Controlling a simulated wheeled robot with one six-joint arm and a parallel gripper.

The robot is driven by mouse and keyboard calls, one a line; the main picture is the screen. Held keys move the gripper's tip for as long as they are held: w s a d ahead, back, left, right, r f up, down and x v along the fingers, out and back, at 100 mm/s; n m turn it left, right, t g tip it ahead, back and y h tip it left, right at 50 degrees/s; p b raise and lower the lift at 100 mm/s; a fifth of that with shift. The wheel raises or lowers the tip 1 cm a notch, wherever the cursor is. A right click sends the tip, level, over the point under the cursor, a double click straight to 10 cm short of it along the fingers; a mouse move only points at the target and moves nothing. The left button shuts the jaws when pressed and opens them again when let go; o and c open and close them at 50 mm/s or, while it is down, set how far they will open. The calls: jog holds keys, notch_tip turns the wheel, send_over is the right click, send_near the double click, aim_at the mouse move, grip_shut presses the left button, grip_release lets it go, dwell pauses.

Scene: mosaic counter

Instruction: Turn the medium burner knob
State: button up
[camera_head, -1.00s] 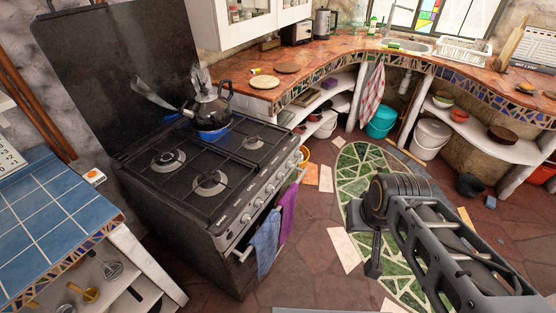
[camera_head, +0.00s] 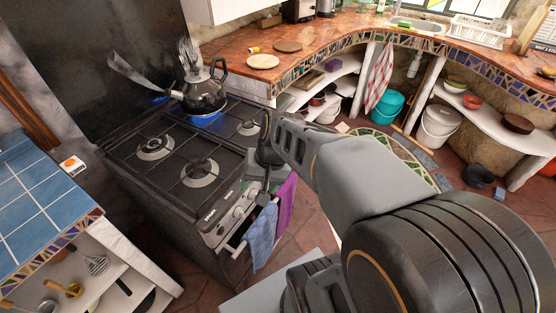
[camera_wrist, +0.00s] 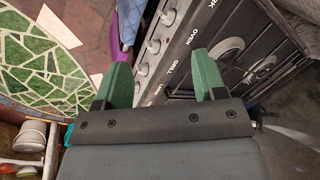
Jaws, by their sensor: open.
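The black stove (camera_head: 170,205) stands at the left, with a row of silver knobs (camera_head: 239,211) along its front panel. I cannot tell which one is the medium burner knob. My gripper (camera_wrist: 163,72) is open, with its two green fingers apart over the panel edge and nothing between them but the panel behind. In the head view, my gripper (camera_head: 258,178) is at the stove's front, and my arm hides the knobs at the far end.
A kettle (camera_head: 204,92) stands on a rear burner with a blue glow beneath it. Blue (camera_head: 262,235) and purple (camera_head: 286,205) towels hang on the oven rail below the knobs. A blue-tiled counter (camera_head: 35,200) is at the left.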

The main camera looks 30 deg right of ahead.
jog(key=w+d+f+m+t+y+b, duration=0.3)
jog(key=w+d+f+m+y+b, duration=0.15)
jog(key=d+f+m, duration=0.2)
jog(key=w+d+f+m+t+y+b, duration=0.2)
jog(key=w+d+f+m+y+b, duration=0.1)
jog(key=w+d+f+m+b, duration=0.4)
jog(key=d+f+m+t+h+b, duration=0.25)
jog(key=d+f+m+t, duration=0.2)
jog(key=d, duration=0.35)
jog(key=d+f+m+t+h+b, duration=0.1)
jog(key=d+f+m+t+b, duration=0.3)
jog(key=d, duration=0.5)
jog(key=shift+n+t, duration=0.5)
jog(key=shift+t, duration=0.05)
jog(key=x, duration=0.6)
jog(key=b+x, duration=0.1)
jog(key=x, duration=0.5)
jog(key=shift+a+f, duration=0.2)
jog(key=shift+c, duration=0.4)
jog(key=c, duration=0.8)
jog(key=shift+d, duration=0.1)
jog(key=shift+c, duration=0.2)
jog(key=shift+r+p, duration=0.1)
jog(key=shift+p, duration=0.2)
